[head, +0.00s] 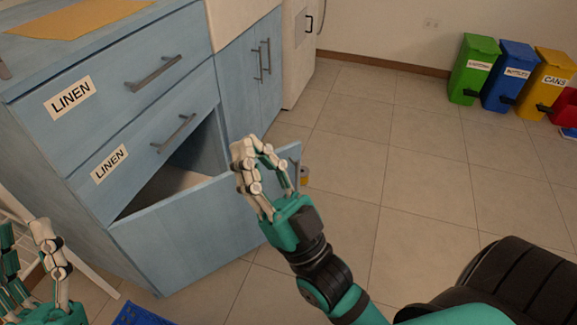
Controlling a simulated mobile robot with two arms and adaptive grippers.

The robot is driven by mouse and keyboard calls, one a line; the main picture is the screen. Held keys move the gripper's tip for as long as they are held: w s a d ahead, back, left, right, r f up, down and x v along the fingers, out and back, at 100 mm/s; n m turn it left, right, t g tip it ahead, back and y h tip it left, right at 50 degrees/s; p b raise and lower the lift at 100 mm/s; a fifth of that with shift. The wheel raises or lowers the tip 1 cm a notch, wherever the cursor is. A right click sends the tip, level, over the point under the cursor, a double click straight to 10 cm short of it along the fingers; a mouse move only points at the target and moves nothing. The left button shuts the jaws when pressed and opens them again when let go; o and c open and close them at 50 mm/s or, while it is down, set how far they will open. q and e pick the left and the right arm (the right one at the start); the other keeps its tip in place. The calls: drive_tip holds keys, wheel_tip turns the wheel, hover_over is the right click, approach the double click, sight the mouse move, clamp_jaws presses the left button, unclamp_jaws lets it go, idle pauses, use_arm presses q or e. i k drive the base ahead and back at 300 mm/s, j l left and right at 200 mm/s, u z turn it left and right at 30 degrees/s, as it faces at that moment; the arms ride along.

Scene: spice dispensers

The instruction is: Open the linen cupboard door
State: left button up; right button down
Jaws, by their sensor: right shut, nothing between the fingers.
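The linen cupboard (45,170) is blue, with two drawer fronts bearing LINEN labels and bar handles. Below them, its door (185,245) stands partly open, swung out from its left side, with a dark gap and part of the inside showing above its top edge. My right gripper (243,147) is shut and empty. It shows in front of the door's right part, near its free edge. I cannot tell whether it touches the door. My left gripper (32,238) is at the lower left, left of the door; its fingers are partly cut off.
A blue cabinet with upright handles (262,62) stands beyond the cupboard. Green (472,70), blue (510,75) and yellow (553,82) bins stand by the far wall. A blue crate (135,315) lies at the bottom. The tiled floor to the right is mostly clear.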

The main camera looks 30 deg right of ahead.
sight(179, 239)
drive_tip(key=k+u, duration=0.1)
drive_tip(key=u, duration=0.4)
drive_tip(key=k+u, duration=0.1)
drive_tip(key=u, duration=0.4)
drive_tip(key=j+u, duration=0.1)
drive_tip(key=u, duration=0.8)
drive_tip(key=l+u, duration=0.1)
drive_tip(key=u, duration=0.75)
drive_tip(key=k+u, duration=0.1)
drive_tip(key=u, duration=1.15)
drive_tip(key=k+l, duration=0.25)
drive_tip(key=k, duration=0.8)
drive_tip(key=k+l+u, duration=0.1)
drive_tip(key=k, duration=0.9)
drive_tip(key=k+l, duration=0.3)
drive_tip(key=k, duration=0.75)
drive_tip(key=k+l+u, duration=0.1)
drive_tip(key=k, duration=0.9)
